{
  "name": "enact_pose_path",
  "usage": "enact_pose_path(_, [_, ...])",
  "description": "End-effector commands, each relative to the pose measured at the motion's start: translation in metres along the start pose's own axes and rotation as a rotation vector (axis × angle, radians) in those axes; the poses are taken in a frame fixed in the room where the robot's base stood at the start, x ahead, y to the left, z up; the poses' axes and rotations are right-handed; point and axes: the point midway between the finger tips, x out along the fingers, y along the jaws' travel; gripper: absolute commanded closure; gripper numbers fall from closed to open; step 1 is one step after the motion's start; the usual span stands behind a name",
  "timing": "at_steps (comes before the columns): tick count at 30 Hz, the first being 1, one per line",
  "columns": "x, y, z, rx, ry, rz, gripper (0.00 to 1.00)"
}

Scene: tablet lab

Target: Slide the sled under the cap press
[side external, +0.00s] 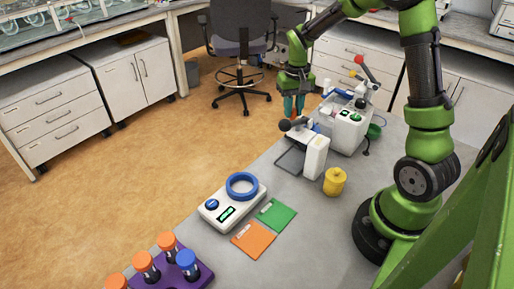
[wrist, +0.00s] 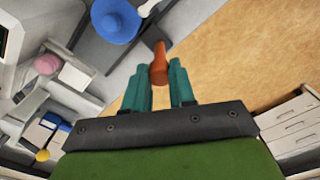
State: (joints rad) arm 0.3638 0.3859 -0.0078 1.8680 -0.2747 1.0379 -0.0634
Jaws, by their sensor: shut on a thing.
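My gripper (wrist: 160,85) has teal fingers and is shut on an orange-red piece (wrist: 158,62) at its fingertips in the wrist view. I cannot tell whether this piece belongs to the sled. In the side view my gripper (side external: 293,104) is at the table's far edge, left of a white machine (side external: 348,130) with a red-knobbed lever. A white upright device (side external: 315,157) with a dark-knobbed lever, possibly the cap press, stands nearer, with a dark flat frame (side external: 288,160) at its left foot. No sled is clearly distinguishable.
A yellow jar (side external: 334,182) stands right of the white upright. Nearer are a white device with a blue ring (side external: 242,185), green (side external: 277,214) and orange (side external: 253,240) cards, and a purple rack (side external: 190,278) of capped tubes. Floor lies beyond the table edge.

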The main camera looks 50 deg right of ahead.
Motion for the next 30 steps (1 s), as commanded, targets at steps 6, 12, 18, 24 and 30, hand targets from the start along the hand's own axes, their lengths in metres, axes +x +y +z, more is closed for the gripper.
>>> enact_pose_path(6, [-0.001, -0.033, 0.021, -0.008, 0.000, -0.001, 1.00])
enact_pose_path(12, [-0.001, -0.067, 0.043, -0.005, 0.002, -0.002, 1.00])
enact_pose_path(18, [-0.001, -0.076, 0.050, -0.001, 0.001, -0.002, 1.00])
enact_pose_path(24, [-0.001, -0.077, 0.051, -0.003, -0.001, -0.005, 1.00])
enact_pose_path(30, [-0.001, -0.076, 0.050, -0.003, -0.001, -0.004, 0.49])
